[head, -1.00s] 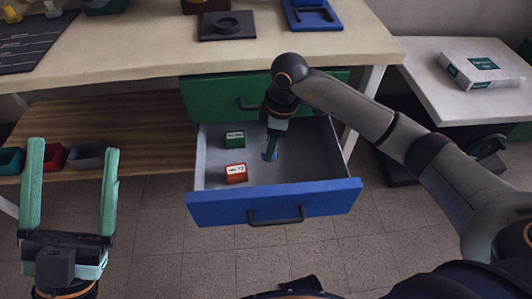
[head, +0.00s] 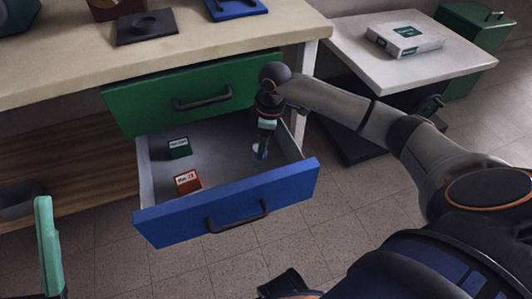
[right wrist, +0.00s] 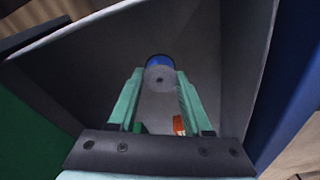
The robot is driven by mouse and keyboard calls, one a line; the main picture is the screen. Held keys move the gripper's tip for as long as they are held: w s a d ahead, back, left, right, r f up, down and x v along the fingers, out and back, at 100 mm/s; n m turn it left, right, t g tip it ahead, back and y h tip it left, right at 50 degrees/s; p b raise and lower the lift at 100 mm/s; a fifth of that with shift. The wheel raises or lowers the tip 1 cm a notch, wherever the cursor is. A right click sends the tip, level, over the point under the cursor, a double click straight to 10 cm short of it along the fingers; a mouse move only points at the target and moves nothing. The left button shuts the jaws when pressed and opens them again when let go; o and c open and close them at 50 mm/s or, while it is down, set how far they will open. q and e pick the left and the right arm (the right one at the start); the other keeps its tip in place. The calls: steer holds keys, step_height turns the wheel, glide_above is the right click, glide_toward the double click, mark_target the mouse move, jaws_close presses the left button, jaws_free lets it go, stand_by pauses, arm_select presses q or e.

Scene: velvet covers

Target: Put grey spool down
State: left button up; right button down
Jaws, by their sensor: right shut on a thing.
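My right gripper (head: 264,142) reaches down into the open blue-fronted drawer (head: 165,226), near its right wall. It is shut on the grey spool (head: 260,152). In the right wrist view the spool (right wrist: 160,78) is held at the fingertips, with a round grey end facing the camera and blue beyond it. I cannot tell whether the spool touches the drawer floor. My left gripper (head: 48,245) shows only one green finger at the lower left. There is a clear gap beside that finger, and the other is out of frame.
A green box (head: 179,147) and a red box (head: 187,181) with white labels lie in the drawer's left part. The drawer floor between them and the gripper is clear. A closed green drawer (head: 150,105) and the worktop (head: 75,58) are above. A white side table (head: 370,62) stands right.

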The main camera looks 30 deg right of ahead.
mark_target(266, 153)
steer(key=f+b, duration=0.1)
steer(key=d+f+b, duration=0.1)
steer(key=f, duration=0.2)
steer(key=shift+d+f+b, duration=0.3)
steer(key=shift+d+b, duration=0.05)
steer(key=shift+b, duration=0.05)
steer(key=shift+f, duration=0.3)
steer(key=shift+r, duration=0.1)
steer(key=shift+c, duration=1.7)
jaws_free()
